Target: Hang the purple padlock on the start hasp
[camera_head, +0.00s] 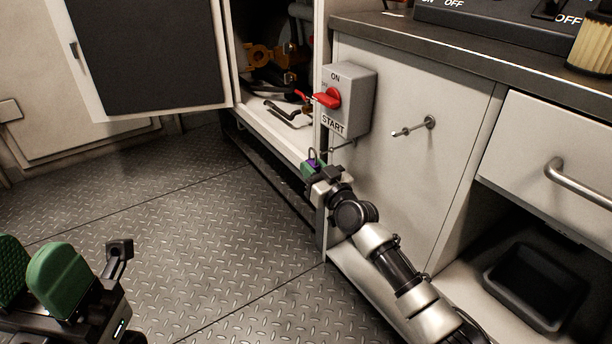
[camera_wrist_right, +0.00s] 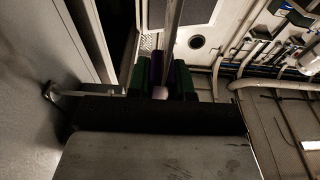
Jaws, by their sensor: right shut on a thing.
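The purple padlock (camera_head: 313,162) is held in my right gripper (camera_head: 314,168), its dark shackle pointing up. In the right wrist view the purple padlock (camera_wrist_right: 156,68) shows as a narrow strip between the green fingers of my right gripper (camera_wrist_right: 162,82). The grey START box (camera_head: 349,98) with a red switch (camera_head: 328,98) is on the cabinet, above and right of the padlock. A thin metal rod, seemingly the start hasp (camera_head: 344,145), sticks out below the box. The padlock appears apart from it. My left gripper (camera_head: 32,272) is at lower left, green fingers apart and empty.
Another metal peg (camera_head: 412,128) sticks out of the cabinet front to the right. An open locker (camera_head: 268,70) holds tools behind. A drawer handle (camera_head: 578,184) and a black bin (camera_head: 535,285) are at right. The tread-plate floor (camera_head: 200,230) is clear.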

